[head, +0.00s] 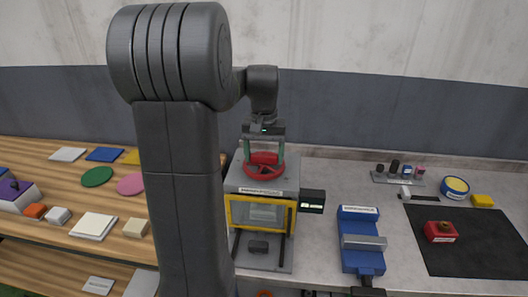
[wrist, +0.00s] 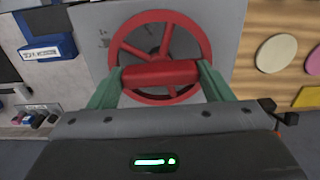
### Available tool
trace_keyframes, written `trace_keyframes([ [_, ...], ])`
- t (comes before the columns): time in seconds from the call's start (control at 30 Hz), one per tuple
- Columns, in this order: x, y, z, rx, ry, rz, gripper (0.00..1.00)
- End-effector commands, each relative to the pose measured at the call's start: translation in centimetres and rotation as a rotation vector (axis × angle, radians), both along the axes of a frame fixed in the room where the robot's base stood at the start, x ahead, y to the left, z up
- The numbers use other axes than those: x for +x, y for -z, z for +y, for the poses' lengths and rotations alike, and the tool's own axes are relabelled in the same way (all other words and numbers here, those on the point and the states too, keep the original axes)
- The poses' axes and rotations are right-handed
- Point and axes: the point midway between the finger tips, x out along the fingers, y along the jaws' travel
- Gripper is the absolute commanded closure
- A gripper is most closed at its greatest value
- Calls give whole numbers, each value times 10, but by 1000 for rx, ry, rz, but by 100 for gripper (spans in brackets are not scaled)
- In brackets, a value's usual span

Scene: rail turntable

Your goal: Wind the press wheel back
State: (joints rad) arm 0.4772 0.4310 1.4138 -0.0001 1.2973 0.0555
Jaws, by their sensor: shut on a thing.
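The red press wheel (head: 264,172) lies flat on top of the grey press (head: 284,183), which has a yellow-framed front window. My gripper (head: 264,152) points down at the wheel from above. In the wrist view the wheel (wrist: 128,47) shows its rim, spokes and a thick red bar (wrist: 160,73) across it. The green fingers of my gripper (wrist: 158,75) stand at the two ends of this bar and are shut on it. The near part of the rim is partly hidden behind the bar and gripper.
A small black display box (head: 312,201) sticks out from the press's right side. A blue vise (head: 357,240) stands to the right on the grey bench. A black mat (head: 470,245) carries a red block (head: 440,232). A wooden shelf (head: 60,200) with coloured pieces is at the left.

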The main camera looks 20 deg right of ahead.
Motion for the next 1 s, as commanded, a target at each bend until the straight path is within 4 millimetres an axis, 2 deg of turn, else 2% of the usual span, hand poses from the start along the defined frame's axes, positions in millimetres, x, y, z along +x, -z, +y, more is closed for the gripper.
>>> trace_keyframes([
  [1.0,0,-1,0,0,-966,-2,50],
])
